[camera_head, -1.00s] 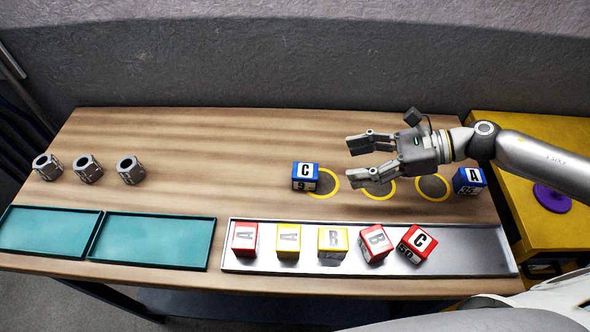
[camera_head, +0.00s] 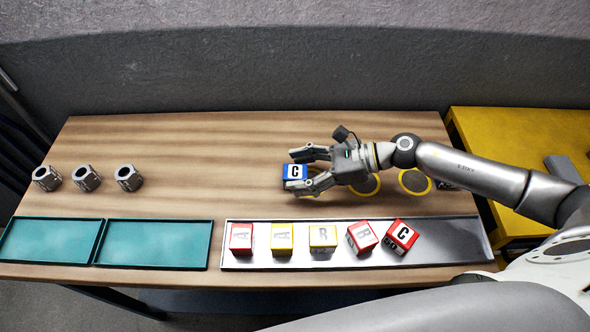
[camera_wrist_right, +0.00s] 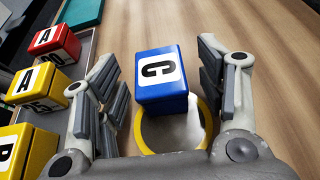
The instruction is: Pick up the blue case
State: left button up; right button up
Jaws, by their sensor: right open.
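A blue case (camera_head: 294,173) with a white label and the letter C stands on the wooden table, towards the left edge of a yellow ring. My right gripper (camera_head: 304,170) is open around it, one finger on the far side and one on the near side. In the right wrist view the blue case (camera_wrist_right: 162,76) sits between the two open fingers of my right gripper (camera_wrist_right: 162,92), with gaps on both sides. A second blue case is largely hidden behind my right arm. My left gripper is not in view.
A metal tray (camera_head: 450,240) at the front holds several red and yellow cases, such as a red one (camera_head: 241,238). Teal trays (camera_head: 150,245) lie at front left. Several grey hexagonal parts (camera_head: 87,178) stand behind them. The table's middle is clear.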

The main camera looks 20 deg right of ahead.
jog(key=shift+w+a+f, duration=0.15)
jog(key=shift+a+f, duration=0.1)
jog(key=shift+a, duration=0.2)
jog(key=c, duration=1.1)
jog(key=shift+c, duration=0.5)
jog(key=shift+r, duration=0.15)
